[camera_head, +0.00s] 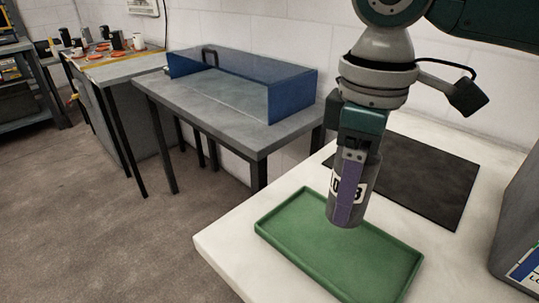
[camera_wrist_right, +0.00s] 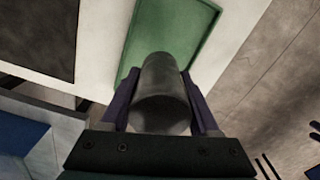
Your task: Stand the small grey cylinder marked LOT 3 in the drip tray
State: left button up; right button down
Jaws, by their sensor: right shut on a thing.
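The small grey cylinder (camera_head: 336,206) has a white label with dark print, partly covered by a purple finger. My right gripper (camera_head: 349,200) comes down from above and is shut on it, holding it upright. In the right wrist view the cylinder (camera_wrist_right: 162,95) sits between the two purple fingers of my right gripper (camera_wrist_right: 163,105). The green drip tray (camera_head: 300,240) lies on the white table below, and the cylinder shows over its far part. I cannot tell the exact gap between them. The tray also shows in the right wrist view (camera_wrist_right: 150,30). My left gripper is not in view.
A black mat (camera_head: 425,178) lies behind the tray on the white table (camera_head: 225,245). A grey bin (camera_head: 520,235) stands at the right edge. A grey table (camera_head: 215,100) with a blue guard (camera_head: 293,97) and a cluttered bench (camera_head: 125,70) stand at the left.

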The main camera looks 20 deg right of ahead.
aim_at(372, 165)
notch_tip(372, 165, down, 3)
jog(key=shift+r, duration=0.15)
notch_tip(372, 165, down, 4)
jog(key=shift+r+b, duration=0.2)
jog(key=shift+b, duration=0.55)
jog(key=shift+f, duration=0.1)
jog(key=shift+f, duration=0.2)
jog(key=shift+c, duration=0.6)
grip_release()
notch_tip(372, 165, up, 12)
jog(key=p, duration=0.3)
jog(key=shift+r, duration=0.2)
